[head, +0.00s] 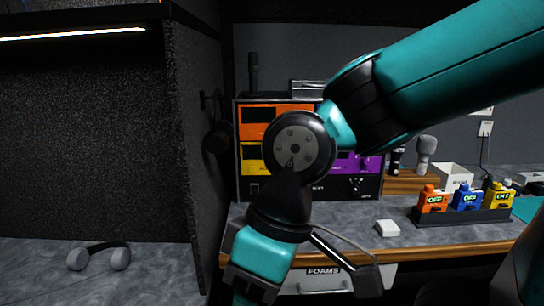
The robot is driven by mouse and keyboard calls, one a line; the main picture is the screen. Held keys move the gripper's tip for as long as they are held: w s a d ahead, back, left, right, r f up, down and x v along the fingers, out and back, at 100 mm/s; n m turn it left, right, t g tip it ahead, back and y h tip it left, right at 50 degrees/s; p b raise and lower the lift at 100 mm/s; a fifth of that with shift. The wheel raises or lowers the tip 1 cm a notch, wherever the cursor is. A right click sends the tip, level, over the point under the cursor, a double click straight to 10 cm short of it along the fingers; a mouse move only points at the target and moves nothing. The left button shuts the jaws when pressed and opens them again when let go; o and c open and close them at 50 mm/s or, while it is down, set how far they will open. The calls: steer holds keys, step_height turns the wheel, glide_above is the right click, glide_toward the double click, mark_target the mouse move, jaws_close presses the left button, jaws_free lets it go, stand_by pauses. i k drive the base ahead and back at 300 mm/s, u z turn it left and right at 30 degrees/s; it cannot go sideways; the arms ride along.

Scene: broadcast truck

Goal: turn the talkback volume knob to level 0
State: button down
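A rack unit stands on the back of the counter, with orange, yellow and purple modules and a black panel (335,189) along its bottom. A small dark knob (357,184) with pale marks shows on that panel, right of my arm. The marks are too small to read, so I cannot tell its level or confirm that it is the talkback knob. My arm hides the middle of the rack. My gripper (345,265) seems to be the dark parts at the lower middle, in front of the counter edge and apart from the knob. Its fingers are not clear.
Orange, blue and yellow packs stand in a dark holder (462,216) at the right. A white block (388,228) lies on the counter. Microphones (424,155) and a white box (455,177) stand behind. A drawer (318,282) is labelled FOAMS. Headphones (98,256) lie left.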

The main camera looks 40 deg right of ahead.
mark_target(507, 182)
steer(key=z, duration=2.65)
steer(key=i, duration=1.3)
steer(key=u, duration=0.35)
